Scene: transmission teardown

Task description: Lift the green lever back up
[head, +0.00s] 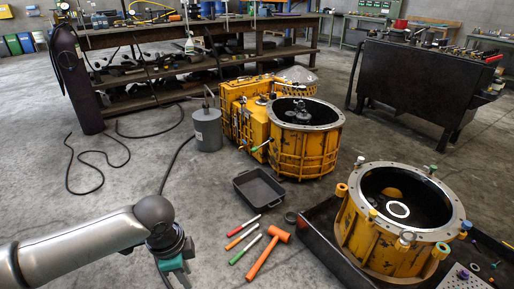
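A small lever with a green end (255,149) sticks out at the front left of the yellow transmission housing (300,140) in the middle of the head view. It slants down and to the left from the housing. My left gripper (175,275) is at the lower left, cut off by the bottom edge of the picture. It is well apart from the lever, nearer to me and to its left. Its fingers are mostly out of frame, so whether it is open or shut does not show. My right gripper is not in view.
A black tray (258,201), several pens or sticks with an orange hammer (268,252), and a grey canister (207,130) are on the floor near the housing. A second yellow housing (378,240) stands at the right. Open concrete floor lies at the left, with black hoses.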

